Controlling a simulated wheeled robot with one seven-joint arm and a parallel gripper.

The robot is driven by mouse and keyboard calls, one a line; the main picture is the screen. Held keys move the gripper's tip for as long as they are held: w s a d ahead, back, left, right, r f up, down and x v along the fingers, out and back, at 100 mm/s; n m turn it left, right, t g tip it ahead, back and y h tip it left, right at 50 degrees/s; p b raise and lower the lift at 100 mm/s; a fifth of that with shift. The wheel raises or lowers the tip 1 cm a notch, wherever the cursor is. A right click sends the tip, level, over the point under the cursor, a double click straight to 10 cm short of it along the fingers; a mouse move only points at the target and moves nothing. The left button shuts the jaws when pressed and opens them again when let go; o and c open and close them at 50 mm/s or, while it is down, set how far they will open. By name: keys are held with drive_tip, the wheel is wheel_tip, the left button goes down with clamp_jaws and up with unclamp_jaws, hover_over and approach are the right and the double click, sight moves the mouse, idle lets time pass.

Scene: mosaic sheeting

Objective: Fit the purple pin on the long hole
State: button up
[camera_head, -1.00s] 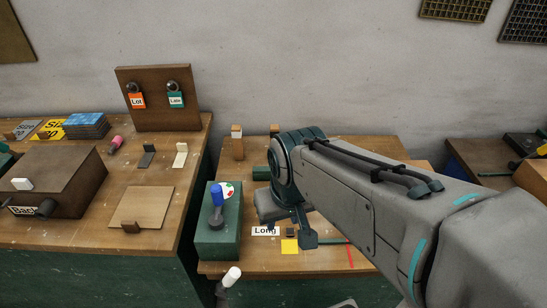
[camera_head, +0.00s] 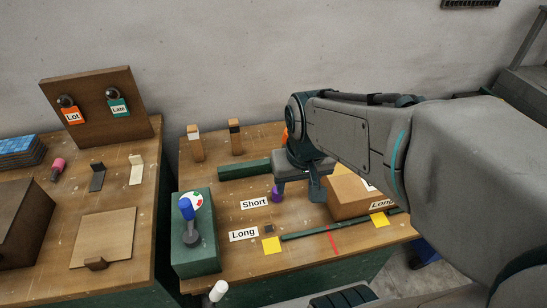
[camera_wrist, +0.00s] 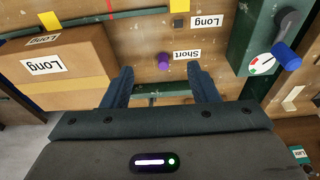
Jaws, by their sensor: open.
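The purple pin (camera_head: 276,193) stands on the workbench beside the "Short" label (camera_head: 254,203). It also shows in the wrist view (camera_wrist: 163,61), ahead of and between my fingertips. My gripper (camera_wrist: 160,72) is open and empty, with the pin apart from both fingers. In the head view my gripper is above the bench, just right of the pin. The "Long" label (camera_head: 243,235) lies nearer the front edge, with a small dark square piece (camera_head: 269,229) beside it. Whether that piece has an open hole is too small to tell.
A cardboard box (camera_head: 345,200) marked "Long" sits right of the pin. A green block with a blue-handled lever (camera_head: 188,210) stands at the left. A green bar (camera_head: 245,170) lies behind. Yellow squares (camera_head: 271,245) and a red line (camera_head: 333,240) mark the front.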

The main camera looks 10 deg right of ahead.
drive_tip(key=w+f+g+p, duration=0.1)
drive_tip(key=w+f+p, duration=0.15)
drive_tip(key=w, duration=0.75)
drive_tip(key=g+p, duration=0.1)
hover_over(276, 191)
wheel_tip(276, 191, down, 7)
wheel_tip(276, 191, down, 9)
drive_tip(key=shift+r+p, duration=0.15)
drive_tip(key=shift+p, duration=0.4)
drive_tip(key=shift+w+d+f+p, duration=0.1)
drive_tip(key=shift+w+f+p, duration=0.1)
drive_tip(key=shift+f, duration=0.7)
drive_tip(key=shift+w+d+f+p, duration=0.1)
drive_tip(key=shift+f+p, duration=0.15)
drive_tip(key=shift+f, duration=0.6)
drive_tip(key=shift+w+d+f+p, duration=0.1)
drive_tip(key=shift+f+p, duration=0.1)
drive_tip(key=shift+f, duration=0.7)
clamp_jaws()
drive_tip(key=shift+r, duration=0.1)
